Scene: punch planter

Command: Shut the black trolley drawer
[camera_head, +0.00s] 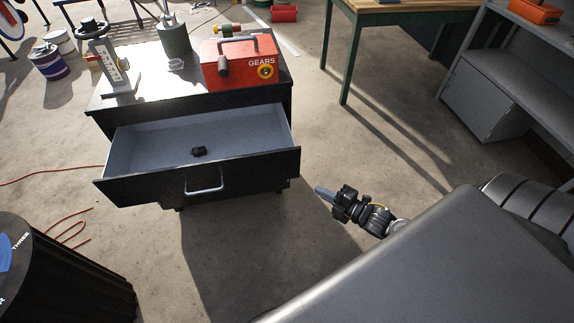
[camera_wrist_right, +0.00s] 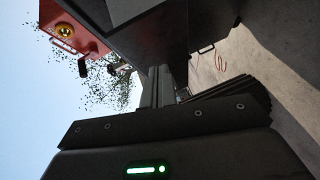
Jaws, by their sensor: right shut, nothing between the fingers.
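The black trolley (camera_head: 270,100) stands left of centre in the head view. In the right wrist view the gripper fingers (camera_wrist_right: 160,88) point toward the dark trolley (camera_wrist_right: 150,35). My left gripper is not in view.
A red GEARS box (camera_head: 240,65) and a green canister (camera_head: 173,40) stand on the trolley top. A black bin (camera_head: 70,275) is at the lower left, near a red cable (camera_head: 70,225). A green-legged table (camera_head: 345,60) stands behind. Concrete floor is clear before the drawer.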

